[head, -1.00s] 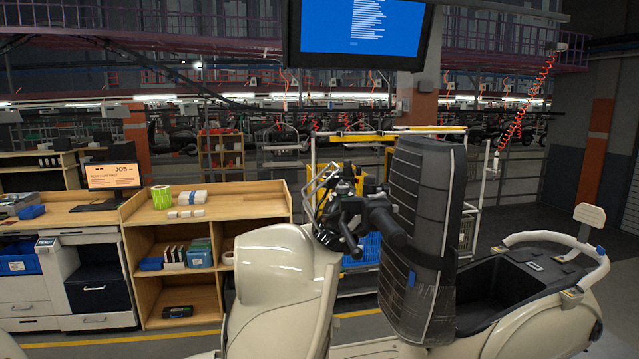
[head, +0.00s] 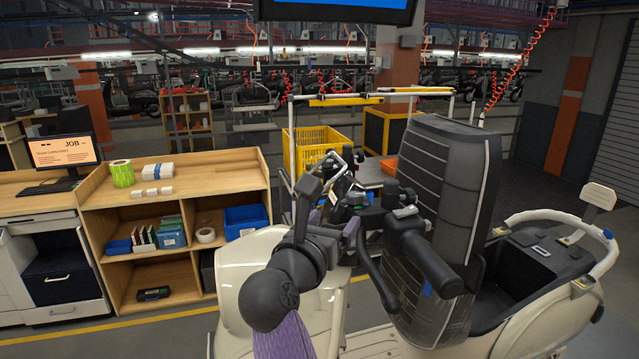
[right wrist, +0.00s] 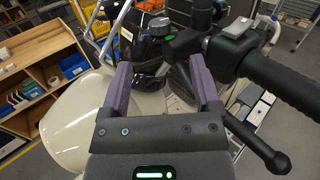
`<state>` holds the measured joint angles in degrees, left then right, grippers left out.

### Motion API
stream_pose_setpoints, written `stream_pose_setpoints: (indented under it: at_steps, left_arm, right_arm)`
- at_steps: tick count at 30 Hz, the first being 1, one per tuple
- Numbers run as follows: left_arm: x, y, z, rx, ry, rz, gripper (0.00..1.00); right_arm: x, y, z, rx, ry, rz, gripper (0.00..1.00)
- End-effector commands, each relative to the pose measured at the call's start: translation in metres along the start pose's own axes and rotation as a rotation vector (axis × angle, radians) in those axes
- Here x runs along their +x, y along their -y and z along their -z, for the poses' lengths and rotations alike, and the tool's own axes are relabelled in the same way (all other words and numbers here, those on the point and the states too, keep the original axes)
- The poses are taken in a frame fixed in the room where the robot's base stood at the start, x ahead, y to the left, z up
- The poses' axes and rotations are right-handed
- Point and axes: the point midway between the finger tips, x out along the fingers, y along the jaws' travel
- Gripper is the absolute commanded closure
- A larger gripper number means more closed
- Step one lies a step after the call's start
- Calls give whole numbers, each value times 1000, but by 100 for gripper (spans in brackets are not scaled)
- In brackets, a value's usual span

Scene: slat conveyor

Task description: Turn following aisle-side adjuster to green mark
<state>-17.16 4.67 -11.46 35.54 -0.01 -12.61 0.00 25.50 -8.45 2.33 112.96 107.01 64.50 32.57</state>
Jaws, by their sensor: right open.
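A cream scooter (head: 255,275) stands in front of me, with black handlebars (head: 430,262) and a tall dark padded seat-like part behind them. My right gripper (head: 335,205) is over the handlebar middle in the head view. In the right wrist view my right gripper (right wrist: 163,70) is open and empty, its two purple fingers apart. Beyond and between the fingertips is a black rounded fitting (right wrist: 155,28) with a small green mark (right wrist: 169,37) beside it. I cannot tell for sure which fitting is the adjuster. A handlebar grip (right wrist: 285,75) and lever (right wrist: 258,150) lie right of the fingers. My left gripper is not visible.
A wooden shelf bench (head: 190,205) with small boxes stands at the left. A yellow crate (head: 318,143) and a cart are behind the scooter. The handlebar grip and lever are close to my right gripper. The scooter's dark upright part (head: 450,180) stands at its right.

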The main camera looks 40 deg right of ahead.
Motion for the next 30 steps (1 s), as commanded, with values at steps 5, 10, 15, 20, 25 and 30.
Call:
stream_pose_setpoints:
  at_steps: [5,10,15,20,25,30]
  left_arm:
    - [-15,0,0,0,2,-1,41]
    - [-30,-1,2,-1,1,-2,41]
    - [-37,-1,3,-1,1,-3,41]
    - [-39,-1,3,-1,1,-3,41]
    - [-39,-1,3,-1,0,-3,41]
    - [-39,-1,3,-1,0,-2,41]
  right_arm:
    - [24,1,-4,19,-17,1,20]
    - [62,1,-4,16,-16,-1,20]
    - [88,0,-1,17,-16,-1,20]
    - [98,0,1,19,-15,-2,20]
    - [99,0,2,19,-16,-2,20]
    - [99,0,2,18,-16,-2,41]
